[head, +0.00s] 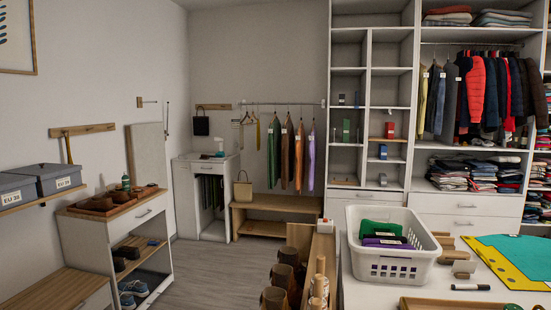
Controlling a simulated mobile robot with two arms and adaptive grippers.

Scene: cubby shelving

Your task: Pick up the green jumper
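A folded green garment (380,228), which looks like the green jumper, lies in a white plastic laundry basket (392,268). Folded purple clothing (387,241) lies in the basket in front of it. The basket stands on a white table in the front right. A long green garment (274,155) also hangs on the rail at the back, beside brown and purple ones. Neither of my grippers shows in the head view.
Right of the basket are wooden rollers (458,262), a black marker (470,287) and green and yellow sheets (515,262). Brown boots (283,276) stand left of the table. Cubby shelves line the back wall. Grey floor (215,268) is clear at centre left.

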